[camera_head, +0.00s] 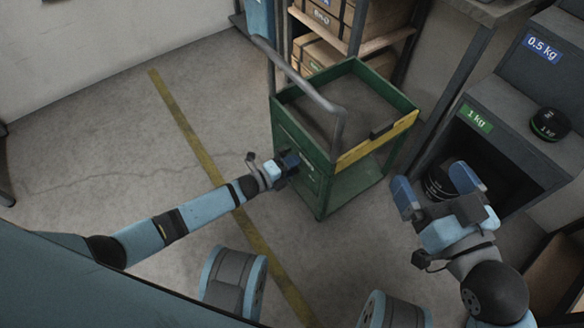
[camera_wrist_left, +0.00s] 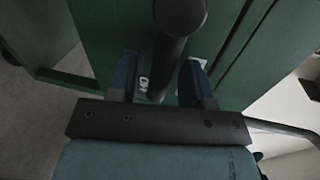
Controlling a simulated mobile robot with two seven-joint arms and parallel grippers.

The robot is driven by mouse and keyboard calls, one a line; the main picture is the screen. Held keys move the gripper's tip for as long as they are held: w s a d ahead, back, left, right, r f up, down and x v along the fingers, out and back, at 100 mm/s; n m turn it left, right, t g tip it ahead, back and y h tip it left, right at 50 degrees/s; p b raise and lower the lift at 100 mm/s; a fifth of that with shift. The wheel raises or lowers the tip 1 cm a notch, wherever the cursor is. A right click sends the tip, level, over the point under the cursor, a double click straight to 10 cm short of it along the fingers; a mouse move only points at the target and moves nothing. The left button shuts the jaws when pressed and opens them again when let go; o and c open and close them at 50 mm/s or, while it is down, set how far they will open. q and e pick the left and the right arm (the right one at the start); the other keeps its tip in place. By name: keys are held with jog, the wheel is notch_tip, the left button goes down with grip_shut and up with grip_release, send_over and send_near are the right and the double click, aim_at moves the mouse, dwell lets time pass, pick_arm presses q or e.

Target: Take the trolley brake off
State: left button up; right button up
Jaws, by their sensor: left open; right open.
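The green trolley (camera_head: 318,163) stands upright on the floor in the middle of the head view, with a grey push handle (camera_head: 300,75) on its left side. My left gripper (camera_head: 287,163) is at the trolley's left green panel. In the left wrist view, a dark round-ended lever (camera_wrist_left: 175,45) stands out from this panel, between the two open fingers of my left gripper (camera_wrist_left: 160,82). I cannot tell if the fingers touch it. Small white marks (camera_wrist_left: 143,85) show on the panel beside it. In the head view the lever is hidden.
A shelf with cardboard boxes (camera_head: 325,55) stands behind the trolley. Grey bins labelled 1 kg (camera_head: 478,118) and 0.5 kg (camera_head: 542,48), with round black weights (camera_head: 549,124), are at the right, close to my right gripper. The floor left of the trolley is clear, crossed by a yellow line (camera_head: 190,135).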

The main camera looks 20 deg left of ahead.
pick_arm(q)
jog(key=shift+w+d, duration=0.15)
jog(key=shift+w, duration=0.05)
grip_shut()
jog(key=shift+r+p, duration=0.3)
jog(key=shift+p, duration=0.2)
jog(key=shift+n, duration=0.3)
grip_release()
pick_arm(e)
jog(key=shift+s+a+f, duration=0.15)
jog(key=shift+s, duration=0.1)
pick_arm(q)
jog(key=shift+s, duration=0.1)
